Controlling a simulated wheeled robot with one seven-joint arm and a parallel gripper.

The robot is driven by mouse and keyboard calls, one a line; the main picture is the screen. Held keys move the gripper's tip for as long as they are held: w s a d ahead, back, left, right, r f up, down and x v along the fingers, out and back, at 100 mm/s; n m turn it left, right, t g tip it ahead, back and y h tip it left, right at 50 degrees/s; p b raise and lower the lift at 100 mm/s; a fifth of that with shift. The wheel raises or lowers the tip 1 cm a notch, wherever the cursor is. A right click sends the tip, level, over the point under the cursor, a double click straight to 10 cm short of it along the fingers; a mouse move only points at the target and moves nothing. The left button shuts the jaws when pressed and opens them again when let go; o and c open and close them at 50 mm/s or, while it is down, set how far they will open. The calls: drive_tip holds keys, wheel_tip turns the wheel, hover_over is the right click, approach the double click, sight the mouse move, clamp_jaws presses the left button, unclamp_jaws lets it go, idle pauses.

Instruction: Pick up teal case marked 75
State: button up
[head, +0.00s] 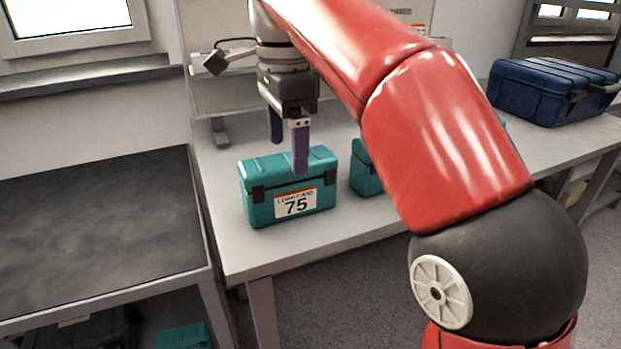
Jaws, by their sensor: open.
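The teal case marked 75 (270,203) stands upright on the light grey bench (285,250), near its left front corner. It has dark latches and a white label with an orange strip on its front. My gripper (288,158) is above the case, pointing down, with its two purple fingers apart and nothing between them. The near finger overlaps the top of the case in the picture. I cannot tell whether it touches the case. My red arm reaches in from the right.
A second teal case (364,172) stands just right, mostly hidden behind my arm. A dark blue case (547,92) is at the bench's far right. A dark-topped table (95,225) adjoins at left, its top clear. A teal object (183,337) lies below it.

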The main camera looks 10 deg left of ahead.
sight(289, 180)
drive_tip(key=shift+w+f+b, duration=0.15)
drive_tip(key=shift+f+b, duration=0.25)
drive_tip(key=shift+f, duration=1.55)
drive_tip(key=shift+w+f+b, duration=0.1)
drive_tip(key=shift+f+b, duration=0.25)
drive_tip(key=shift+f, duration=1.6)
drive_tip(key=shift+c, duration=0.4)
drive_tip(key=c, duration=1.2)
drive_tip(key=shift+r, duration=0.1)
drive_tip(key=shift+c, duration=0.5)
drive_tip(key=shift+r, duration=0.1)
